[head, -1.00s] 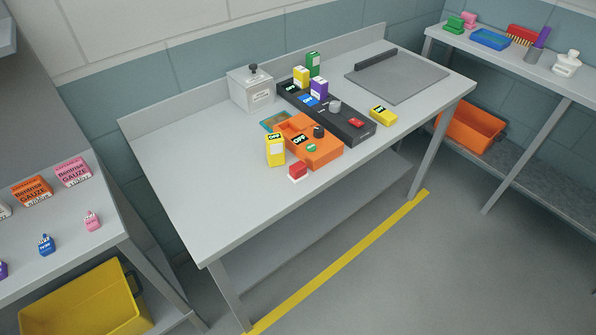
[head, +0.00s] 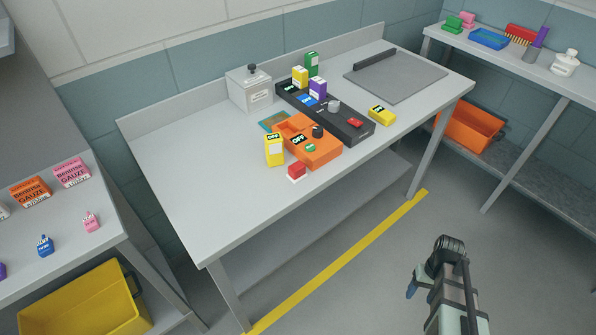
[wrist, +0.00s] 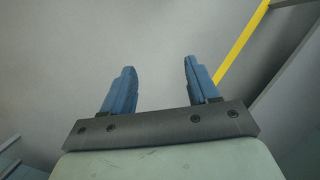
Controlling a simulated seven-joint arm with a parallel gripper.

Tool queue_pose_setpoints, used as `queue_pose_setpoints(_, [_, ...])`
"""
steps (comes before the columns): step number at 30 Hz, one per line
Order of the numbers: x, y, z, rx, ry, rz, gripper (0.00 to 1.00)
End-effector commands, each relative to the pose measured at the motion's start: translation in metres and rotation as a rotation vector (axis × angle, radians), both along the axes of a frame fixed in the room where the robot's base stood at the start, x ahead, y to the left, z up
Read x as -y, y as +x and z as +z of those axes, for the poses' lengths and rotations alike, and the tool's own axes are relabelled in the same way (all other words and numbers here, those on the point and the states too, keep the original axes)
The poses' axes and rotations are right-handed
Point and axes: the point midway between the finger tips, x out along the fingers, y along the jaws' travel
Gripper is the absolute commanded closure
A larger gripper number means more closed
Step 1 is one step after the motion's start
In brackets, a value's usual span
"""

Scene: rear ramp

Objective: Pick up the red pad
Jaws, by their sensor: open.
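A small red block on a white base (head: 296,171) sits near the front edge of the grey table, in front of the orange box; it looks like the red pad. Another small red piece (head: 355,123) lies at the right end of the black tray. I cannot tell for sure which one is the pad. My gripper (wrist: 159,66) is open and empty in the wrist view, with blue fingers apart above the grey floor. In the head view my gripper (head: 412,286) is at the lower right, off the table's front side and well away from both red pieces.
Close by the red block stand an orange box (head: 318,152) and a yellow box (head: 274,150). A black tray (head: 330,119) holds boxes behind. The table's (head: 190,170) left part is clear. A yellow floor line (head: 350,258) runs along its front.

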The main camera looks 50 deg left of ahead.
Motion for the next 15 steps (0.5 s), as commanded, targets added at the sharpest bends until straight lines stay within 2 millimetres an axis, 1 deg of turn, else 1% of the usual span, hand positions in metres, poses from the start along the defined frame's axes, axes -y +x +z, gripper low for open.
queue_pose_setpoints(1, [-0.019, 0.008, 0.013, 0.014, 0.012, 0.035, 0.40])
queue_pose_setpoints(5, [-0.062, 0.017, 0.045, 0.042, 0.037, 0.116, 0.40])
queue_pose_setpoints(6, [-0.075, 0.020, 0.055, 0.051, 0.047, 0.140, 0.40])
queue_pose_setpoints(11, [-0.129, 0.023, 0.099, 0.083, 0.081, 0.241, 0.40])
queue_pose_setpoints(15, [-0.176, 0.019, 0.140, 0.110, 0.113, 0.329, 0.40])
